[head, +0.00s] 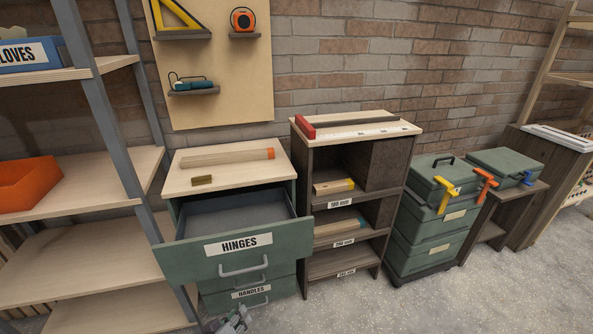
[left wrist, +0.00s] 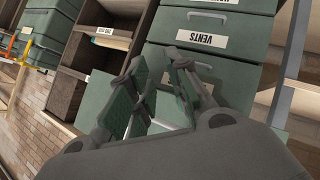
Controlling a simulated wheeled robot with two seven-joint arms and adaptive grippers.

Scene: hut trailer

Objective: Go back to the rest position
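My left gripper (head: 236,318) shows at the bottom edge of the head view, low in front of the drawer cabinet. In the left wrist view its two fingers (left wrist: 154,80) stand apart with no object between them. The HINGES drawer (head: 240,250) is pulled out and looks empty inside. The HANDLES drawer (head: 250,298) is below it. A VENTS drawer (left wrist: 209,40) shows upside down beyond the fingers in the left wrist view. My right gripper is not in view.
An open shelf rack with an orange bin (head: 28,184) stands at the left. A dark shelf unit (head: 350,200), stacked green toolboxes (head: 430,230) and a side bench (head: 515,200) stand to the right along the brick wall. The grey floor (head: 500,290) in front is clear.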

